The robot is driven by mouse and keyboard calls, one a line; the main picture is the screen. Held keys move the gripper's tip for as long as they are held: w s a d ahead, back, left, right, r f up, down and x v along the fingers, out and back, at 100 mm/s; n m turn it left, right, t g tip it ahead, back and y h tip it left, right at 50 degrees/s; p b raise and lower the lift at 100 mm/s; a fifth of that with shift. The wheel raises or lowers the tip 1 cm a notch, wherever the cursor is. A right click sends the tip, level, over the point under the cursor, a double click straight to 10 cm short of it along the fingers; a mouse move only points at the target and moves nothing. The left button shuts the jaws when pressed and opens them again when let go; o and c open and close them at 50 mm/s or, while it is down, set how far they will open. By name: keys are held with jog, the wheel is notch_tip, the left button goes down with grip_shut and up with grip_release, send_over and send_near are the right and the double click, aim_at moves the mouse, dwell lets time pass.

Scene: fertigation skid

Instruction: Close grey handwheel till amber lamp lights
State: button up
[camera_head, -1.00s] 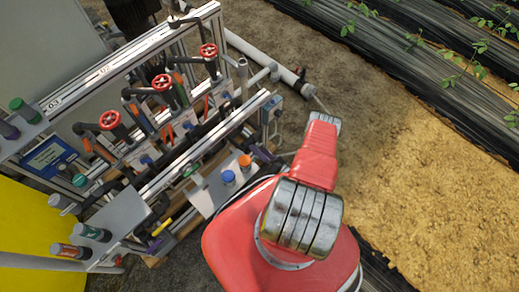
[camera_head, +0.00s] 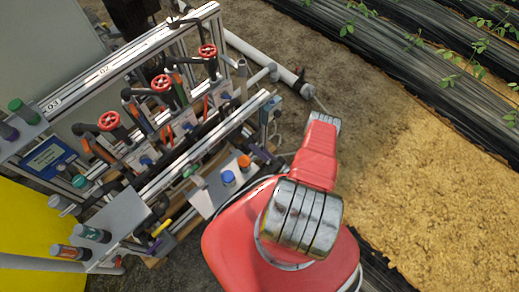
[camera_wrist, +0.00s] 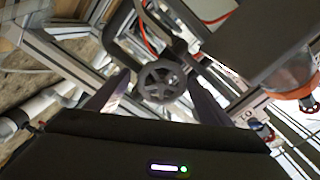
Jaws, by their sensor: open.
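The grey handwheel (camera_wrist: 162,80), a dark spoked ring, shows near the middle of the wrist view on a dark pipe fitting. My gripper (camera_wrist: 157,84) is open, with one finger to the left of the wheel and one to the right. The fingers look apart from the rim, and the depth between them and the wheel is hard to judge. In the head view my arm hides the gripper, and I cannot pick out the grey wheel there. I cannot identify an amber lamp, lit or unlit, in either view.
The skid's metal frame (camera_head: 130,55) carries red handwheels (camera_head: 161,83) and dark pipes. A panel with a blue cap (camera_head: 228,177) and an orange cap (camera_head: 244,161) stands at its front. A white pipe (camera_head: 262,57) runs behind. Bare soil (camera_head: 420,180) lies open to the right.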

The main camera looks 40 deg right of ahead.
jog(key=shift+s, duration=0.1)
jog(key=s+d, duration=0.1)
jog(key=s, duration=1.2)
jog(key=shift+s+d, duration=0.3)
jog(key=shift+d, duration=0.1)
dwell(2.3)
jog(key=n, duration=1.5)
jog(key=shift+a, duration=0.15)
jog(key=shift+w+a, duration=0.3)
jog(key=shift+w, duration=1.95)
jog(key=shift+w+a, duration=0.35)
jog(key=shift+w, duration=1.95)
jog(key=shift+w+a, duration=0.3)
jog(key=shift+w, duration=1.95)
